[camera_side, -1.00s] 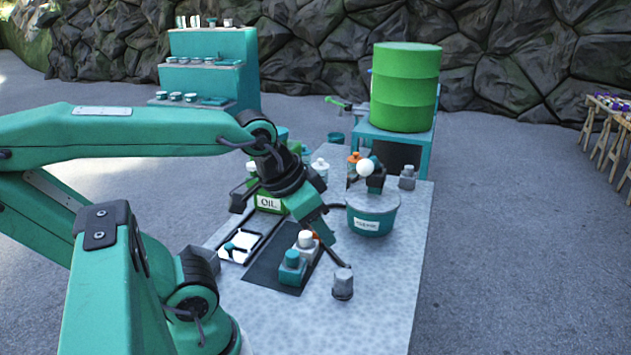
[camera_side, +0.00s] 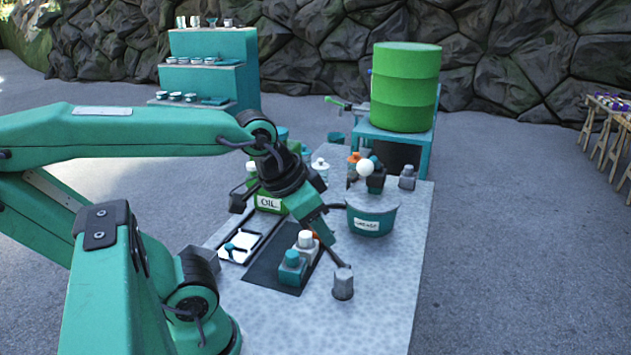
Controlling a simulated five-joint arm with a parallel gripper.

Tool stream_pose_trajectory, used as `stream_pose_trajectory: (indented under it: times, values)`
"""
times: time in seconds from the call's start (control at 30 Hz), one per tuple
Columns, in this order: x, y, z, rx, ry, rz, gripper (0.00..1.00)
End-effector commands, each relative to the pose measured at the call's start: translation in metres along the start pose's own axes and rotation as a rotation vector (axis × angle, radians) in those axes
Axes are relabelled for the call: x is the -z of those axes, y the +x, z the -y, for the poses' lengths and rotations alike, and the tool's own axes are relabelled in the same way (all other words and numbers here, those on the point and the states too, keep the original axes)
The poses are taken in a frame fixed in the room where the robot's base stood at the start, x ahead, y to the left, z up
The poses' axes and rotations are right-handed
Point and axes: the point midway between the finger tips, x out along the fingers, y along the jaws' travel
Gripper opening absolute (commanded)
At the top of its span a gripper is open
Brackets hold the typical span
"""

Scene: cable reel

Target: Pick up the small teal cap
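A small teal cap (camera_side: 292,256) tops a squat teal container (camera_side: 292,273) on the dark mat (camera_side: 262,272). Another small teal rounded piece (camera_side: 374,160) shows beside a white ball at the back of the table; I cannot tell whether it is a cap. My gripper (camera_side: 342,236) hangs over the table, to the right of and above the teal container. Its fingers look spread, one toward the grease tub and one down toward a grey knobbed piece. I see nothing held between them.
A white-capped container (camera_side: 306,242) stands close behind the teal one. The grease tub (camera_side: 370,222) is right of my gripper, the grey knobbed piece (camera_side: 343,284) below it. A green oil can (camera_side: 269,204) stands behind. The table's front right is clear.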

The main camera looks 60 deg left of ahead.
Motion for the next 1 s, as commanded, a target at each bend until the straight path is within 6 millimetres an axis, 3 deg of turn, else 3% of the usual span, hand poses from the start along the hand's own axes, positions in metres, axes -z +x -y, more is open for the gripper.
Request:
stream_pose_trajectory:
  times: [0.1, 0.2, 0.23, 0.67, 1.0]
  values:
    - [0.000, 0.000, 0.000, 0.000, 0.000, 0.000, 0.36]
    - [0.000, 0.000, 0.000, 0.000, 0.000, 0.000, 0.54]
    - [0.000, 0.000, 0.000, 0.000, 0.000, 0.000, 0.56]
    - [0.002, 0.003, 0.004, 0.009, 0.004, 0.015, 0.56]
    - [0.008, 0.030, 0.043, 0.055, 0.055, 0.145, 0.56]
